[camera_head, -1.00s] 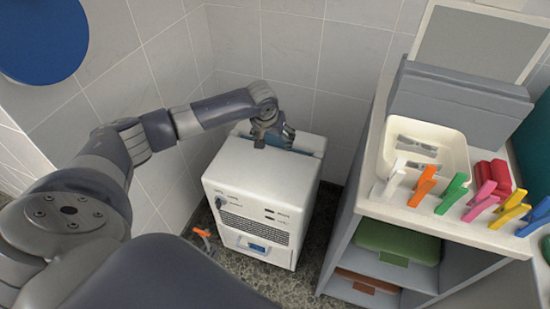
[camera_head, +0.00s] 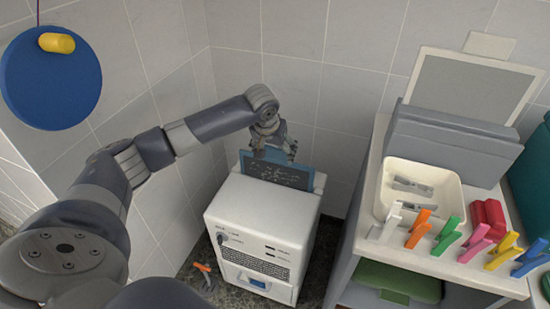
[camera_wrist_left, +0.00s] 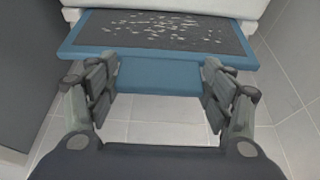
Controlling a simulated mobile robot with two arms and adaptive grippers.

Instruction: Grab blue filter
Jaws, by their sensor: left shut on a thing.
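The blue filter (camera_head: 276,173) is a flat panel with a blue frame and a dark mesh face dotted with pale debris. In the head view it stands up out of the top of the white machine (camera_head: 262,218), tilted toward me. My left gripper (camera_head: 272,148) is above the machine, shut on the filter's upper edge. In the left wrist view the left gripper's fingers (camera_wrist_left: 160,88) are at both sides of the filter's blue tab (camera_wrist_left: 158,76). The filter's lower edge is hidden at the machine's top. My right gripper is not in view.
A shelf unit (camera_head: 365,225) stands to the right, with a cream tray (camera_head: 440,178), a grey box (camera_head: 450,145) and several coloured clips on top. An orange-handled tool (camera_head: 203,268) is on the floor left of the machine. Tiled walls are close behind and left.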

